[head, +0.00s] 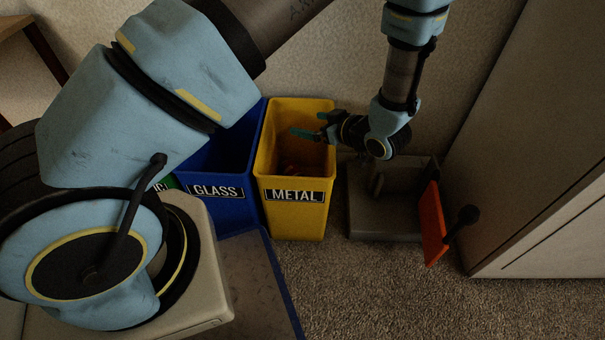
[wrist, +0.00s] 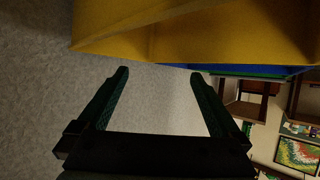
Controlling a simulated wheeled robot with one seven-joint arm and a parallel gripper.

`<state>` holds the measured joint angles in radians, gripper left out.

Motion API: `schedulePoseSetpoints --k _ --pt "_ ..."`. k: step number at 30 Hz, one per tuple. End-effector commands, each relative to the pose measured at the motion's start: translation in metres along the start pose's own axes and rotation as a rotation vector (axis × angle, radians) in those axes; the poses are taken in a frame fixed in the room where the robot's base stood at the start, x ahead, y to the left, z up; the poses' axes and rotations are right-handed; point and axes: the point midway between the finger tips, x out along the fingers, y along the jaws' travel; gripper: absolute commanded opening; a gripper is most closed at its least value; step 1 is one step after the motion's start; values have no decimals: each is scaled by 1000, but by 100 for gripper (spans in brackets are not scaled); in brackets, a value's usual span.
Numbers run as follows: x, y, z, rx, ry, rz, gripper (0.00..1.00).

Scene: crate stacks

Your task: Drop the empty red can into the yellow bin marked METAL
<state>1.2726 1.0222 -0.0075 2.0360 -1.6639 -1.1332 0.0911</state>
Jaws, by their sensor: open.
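The yellow bin marked METAL (head: 294,219) stands upright on the carpet against the wall. My gripper (head: 306,124) is above the bin's opening, with its fingers pointing left. In the wrist view my gripper (wrist: 159,74) is open, and nothing shows between its fingers. The yellow bin's wall (wrist: 200,35) fills the top of that view, beyond the fingertips. A dim reddish shape (head: 291,168) shows down inside the yellow bin; it may be the red can, but shadow hides its outline. No other red can is in view.
A blue bin marked GLASS (head: 216,209) stands close on the left of the yellow bin. A grey base (head: 385,225) with an orange panel (head: 432,225) stands to the right. A pale cabinet (head: 540,150) is at far right. Carpet in front (head: 370,290) is clear.

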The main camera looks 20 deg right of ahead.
Motion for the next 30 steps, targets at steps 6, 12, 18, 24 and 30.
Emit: schedulePoseSetpoints --k 6,12,18,24,30 --pt "-37 0 -2 0 0 1 100" --pt "-48 0 0 0 1 0 100" --pt "-48 0 0 0 1 -1 100" --pt "-48 0 0 0 0 -1 100" --pt "-28 12 -20 -29 -75 41 100"
